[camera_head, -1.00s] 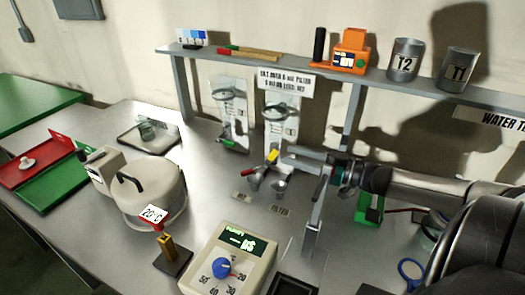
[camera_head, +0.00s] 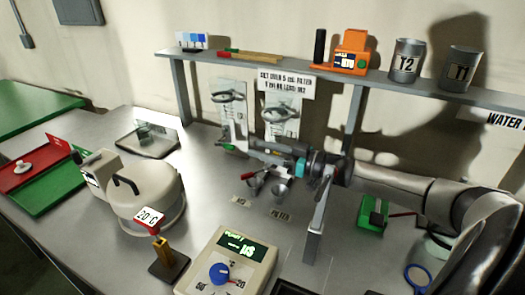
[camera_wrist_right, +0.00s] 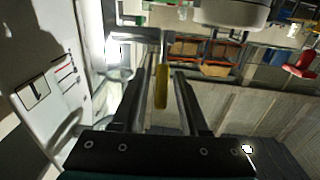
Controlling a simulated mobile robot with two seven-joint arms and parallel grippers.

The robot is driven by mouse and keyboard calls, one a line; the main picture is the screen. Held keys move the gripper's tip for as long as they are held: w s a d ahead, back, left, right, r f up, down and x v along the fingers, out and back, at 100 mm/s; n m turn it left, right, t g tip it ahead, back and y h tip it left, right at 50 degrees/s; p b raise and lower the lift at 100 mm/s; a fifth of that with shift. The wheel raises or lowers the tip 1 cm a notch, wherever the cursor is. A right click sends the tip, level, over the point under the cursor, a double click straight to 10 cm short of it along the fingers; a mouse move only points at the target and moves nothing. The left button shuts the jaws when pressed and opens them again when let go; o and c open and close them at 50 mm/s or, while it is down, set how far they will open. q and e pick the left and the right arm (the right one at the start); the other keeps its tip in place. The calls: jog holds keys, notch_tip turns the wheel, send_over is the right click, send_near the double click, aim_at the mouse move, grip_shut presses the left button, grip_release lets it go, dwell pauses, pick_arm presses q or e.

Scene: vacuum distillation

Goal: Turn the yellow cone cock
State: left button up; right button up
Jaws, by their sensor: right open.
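The yellow cone cock (camera_wrist_right: 161,87) shows in the right wrist view as an upright yellow handle between the two fingers of my right gripper (camera_wrist_right: 164,76). The gripper is open, with a finger on each side of the cock and a visible gap on at least the right side. In the head view my right gripper (camera_head: 262,153) reaches left over the glassware in front of the filter panels and hides the yellow cock. A red handle (camera_head: 248,172) and a green handle (camera_head: 229,147) show beside the fingers. My left gripper is not in view.
Two small grey funnels (camera_head: 281,190) stand just below the gripper. A grey upright post (camera_head: 314,230) stands close in front of my right arm. A shelf (camera_head: 280,69) runs behind. A beige dial device (camera_head: 240,255) and a round pot (camera_head: 150,193) occupy the front and left.

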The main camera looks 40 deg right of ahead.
grip_shut()
dwell(0.4)
